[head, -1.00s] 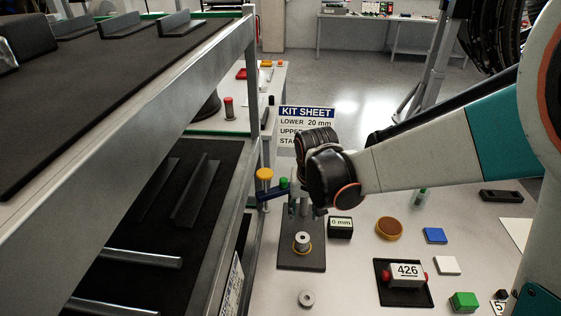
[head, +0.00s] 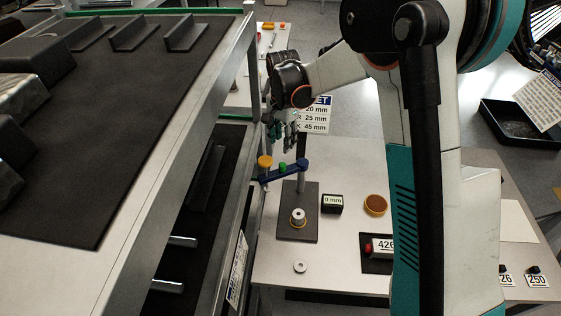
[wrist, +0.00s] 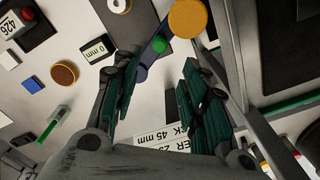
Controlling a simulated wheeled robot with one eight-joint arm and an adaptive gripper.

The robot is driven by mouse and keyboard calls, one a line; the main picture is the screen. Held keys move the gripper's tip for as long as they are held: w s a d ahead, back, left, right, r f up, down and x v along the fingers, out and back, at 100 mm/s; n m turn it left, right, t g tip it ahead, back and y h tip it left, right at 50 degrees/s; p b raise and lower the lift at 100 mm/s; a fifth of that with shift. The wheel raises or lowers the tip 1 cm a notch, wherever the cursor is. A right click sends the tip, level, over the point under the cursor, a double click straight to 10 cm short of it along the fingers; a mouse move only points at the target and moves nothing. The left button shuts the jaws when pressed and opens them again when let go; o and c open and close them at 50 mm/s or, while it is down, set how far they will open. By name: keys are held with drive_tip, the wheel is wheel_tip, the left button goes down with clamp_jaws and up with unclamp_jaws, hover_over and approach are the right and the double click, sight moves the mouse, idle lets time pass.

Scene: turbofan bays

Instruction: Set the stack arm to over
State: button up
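A metal spindle (head: 298,216) with a brass-coloured ring stands on the plate, clear of the bar. My gripper (head: 284,140) is just beyond the bar. In the wrist view my gripper (wrist: 160,70) is open and empty; the blue bar (wrist: 154,46) and orange knob (wrist: 188,16) lie beyond its fingertips.
A metal rack (head: 150,190) stands close on the left. A 0 mm block (head: 332,203), a brown round dish (head: 375,205) and a loose washer (head: 300,267) lie on the table. The kit sheet (head: 316,116) stands behind, partly hidden by my arm.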

sight(282, 163)
wheel_tip(282, 163, down, 12)
drive_tip(key=shift+f, duration=0.1)
drive_tip(key=shift+c, duration=0.2)
clamp_jaws()
